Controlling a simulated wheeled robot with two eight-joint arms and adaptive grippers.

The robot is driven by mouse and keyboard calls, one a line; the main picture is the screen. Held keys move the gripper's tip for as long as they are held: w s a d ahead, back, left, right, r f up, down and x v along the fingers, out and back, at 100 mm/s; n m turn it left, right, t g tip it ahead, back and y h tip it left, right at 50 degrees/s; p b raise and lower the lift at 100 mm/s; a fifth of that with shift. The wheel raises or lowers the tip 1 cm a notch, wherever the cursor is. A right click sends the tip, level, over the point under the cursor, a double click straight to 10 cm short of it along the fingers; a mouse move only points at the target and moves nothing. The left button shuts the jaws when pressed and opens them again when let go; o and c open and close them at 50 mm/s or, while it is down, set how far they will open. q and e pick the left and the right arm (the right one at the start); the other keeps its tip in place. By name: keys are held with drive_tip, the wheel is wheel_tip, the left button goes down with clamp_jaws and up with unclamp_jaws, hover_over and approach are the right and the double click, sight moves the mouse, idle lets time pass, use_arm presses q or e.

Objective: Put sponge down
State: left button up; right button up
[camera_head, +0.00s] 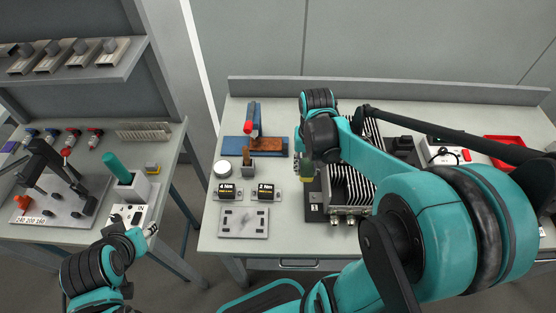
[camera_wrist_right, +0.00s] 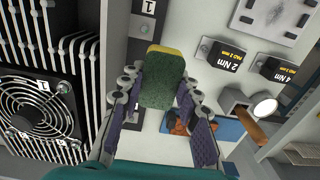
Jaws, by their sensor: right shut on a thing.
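The sponge (camera_wrist_right: 162,82) is green with a yellow layer along one edge. In the right wrist view it sits between the fingers of my right gripper (camera_wrist_right: 158,98), which is shut on it. In the head view the sponge (camera_head: 306,178) shows as a small yellow-green piece below my right gripper (camera_head: 308,166), beside the left edge of the finned heat-sink unit (camera_head: 349,190). I cannot tell how far it is above the table. My left gripper (camera_head: 146,231) is at the lower left by the side table's front edge; its fingers are too small to judge.
Left of the sponge are a blue tray (camera_head: 236,143) with a wooden-handled tool, a round white-topped pot (camera_head: 222,169), the 4 Nm (camera_head: 227,192) and 2 Nm (camera_head: 266,190) blocks, and a metal plate (camera_head: 244,222). A red tray (camera_head: 503,146) is at the right. Bare table shows around the blocks.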

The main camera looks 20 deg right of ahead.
drive_tip(key=b, duration=0.4)
hover_over(277, 172)
wheel_tip(277, 172, down, 7)
drive_tip(key=shift+d+r, duration=0.1)
drive_tip(key=shift+f+b, duration=0.9)
drive_tip(key=shift+f, duration=1.05)
drive_tip(key=shift+f, duration=0.1)
drive_tip(key=o, duration=1.1)
wheel_tip(277, 172, up, 12)
drive_tip(key=p, duration=0.4)
drive_tip(key=s+a+r+n+t, duration=0.2)
drive_tip(key=s+a+t, duration=0.1)
drive_tip(key=s, duration=0.4)
drive_tip(key=s+a+r+n+t, duration=0.1)
drive_tip(key=s+a+n+t, duration=0.2)
drive_tip(key=s, duration=0.4)
drive_tip(key=shift+r+t, duration=0.4)
drive_tip(key=shift+t, duration=0.2)
